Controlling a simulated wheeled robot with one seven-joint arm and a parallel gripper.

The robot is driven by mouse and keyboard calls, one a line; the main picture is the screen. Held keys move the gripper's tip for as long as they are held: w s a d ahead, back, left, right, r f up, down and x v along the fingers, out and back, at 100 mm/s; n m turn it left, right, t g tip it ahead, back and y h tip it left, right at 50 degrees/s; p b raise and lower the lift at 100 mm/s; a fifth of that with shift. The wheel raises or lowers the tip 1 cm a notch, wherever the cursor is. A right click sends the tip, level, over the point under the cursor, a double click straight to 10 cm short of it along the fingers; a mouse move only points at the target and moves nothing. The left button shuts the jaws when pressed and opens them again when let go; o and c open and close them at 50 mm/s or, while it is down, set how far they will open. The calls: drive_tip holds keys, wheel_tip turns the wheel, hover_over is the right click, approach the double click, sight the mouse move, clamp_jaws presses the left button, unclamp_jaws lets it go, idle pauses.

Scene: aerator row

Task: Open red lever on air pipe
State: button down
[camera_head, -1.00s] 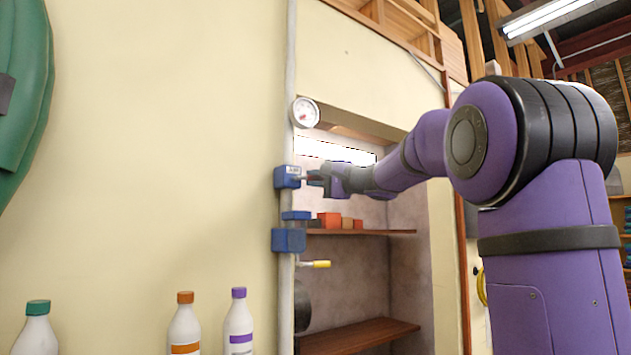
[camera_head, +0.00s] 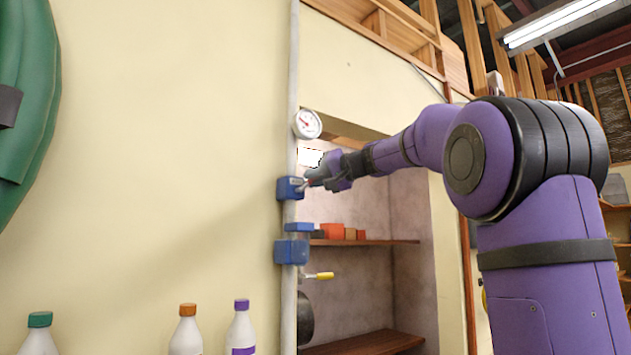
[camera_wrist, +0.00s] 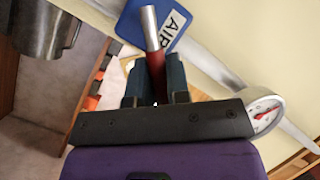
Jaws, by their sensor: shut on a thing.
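The blue valve (camera_head: 290,188) sits on the vertical pipe; in the wrist view its blue body (camera_wrist: 140,22) carries a white label reading AIR. A lever with a grey metal stem (camera_wrist: 150,27) and a red grip (camera_wrist: 156,72) sticks out from it. My gripper (camera_head: 313,181) is just right of the valve. In the wrist view my gripper (camera_wrist: 156,88) is shut on the red grip, one dark finger on each side. In the head view the fingers hide most of the lever, which slants up to the right from the valve.
A round gauge (camera_head: 307,124) is above the valve on the pipe (camera_head: 292,70). Below are another blue fitting (camera_head: 291,251) and a yellow-handled lever (camera_head: 320,276). A recessed shelf (camera_head: 385,242) with small boxes lies behind. Bottles (camera_head: 240,330) stand at lower left.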

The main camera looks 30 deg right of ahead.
idle(0.3)
drive_tip(key=c, duration=1.1)
unclamp_jaws()
drive_tip(key=shift+s, duration=0.1)
drive_tip(key=v, duration=1)
drive_tip(key=shift+s, duration=0.25)
drive_tip(key=shift+d+r, duration=0.1)
drive_tip(key=shift+r, duration=0.05)
drive_tip(key=shift+c, duration=0.2)
